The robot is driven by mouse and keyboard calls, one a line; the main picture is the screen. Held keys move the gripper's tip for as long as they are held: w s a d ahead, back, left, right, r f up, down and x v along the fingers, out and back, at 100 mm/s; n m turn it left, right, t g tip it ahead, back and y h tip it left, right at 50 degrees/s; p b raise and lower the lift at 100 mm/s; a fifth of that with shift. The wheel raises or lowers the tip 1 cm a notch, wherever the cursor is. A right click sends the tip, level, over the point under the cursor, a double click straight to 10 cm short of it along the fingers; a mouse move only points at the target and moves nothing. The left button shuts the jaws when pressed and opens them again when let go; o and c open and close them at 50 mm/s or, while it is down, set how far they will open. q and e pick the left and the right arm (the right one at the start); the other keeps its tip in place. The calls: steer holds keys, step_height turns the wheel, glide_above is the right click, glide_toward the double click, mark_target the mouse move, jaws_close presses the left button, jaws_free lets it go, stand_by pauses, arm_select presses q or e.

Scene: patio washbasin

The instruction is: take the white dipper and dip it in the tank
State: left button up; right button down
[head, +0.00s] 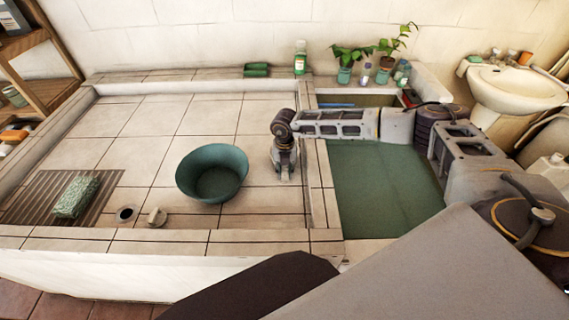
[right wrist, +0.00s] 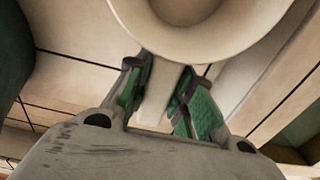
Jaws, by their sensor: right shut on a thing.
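The white dipper shows in the right wrist view, its round cup (right wrist: 205,30) at the top and its pale handle (right wrist: 158,95) running down between the green finger pads. My right gripper (right wrist: 160,98) is shut on that handle. In the head view my right gripper (head: 286,170) points down over the right end of the tiled basin floor, left of the dividing wall; the dipper is hard to make out there. The tank (head: 385,190), filled with green water, lies right of that wall, and my right arm reaches across its far part. My left gripper is not in view.
A green bowl (head: 212,173) stands on the tiles just left of the gripper. A green sponge-like block (head: 76,197) lies on a slatted rack at left. Potted plants (head: 345,75) and a bottle (head: 300,58) stand on the back ledge. A white sink (head: 515,85) is at far right.

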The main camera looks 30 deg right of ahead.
steer(key=shift+r, duration=0.65)
step_height(320, 180, up, 8)
steer(key=shift+f, duration=0.15)
steer(key=shift+r, duration=0.45)
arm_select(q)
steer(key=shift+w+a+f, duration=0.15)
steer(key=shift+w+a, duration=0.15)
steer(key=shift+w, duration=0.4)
arm_select(e)
steer(key=shift+r, duration=0.1)
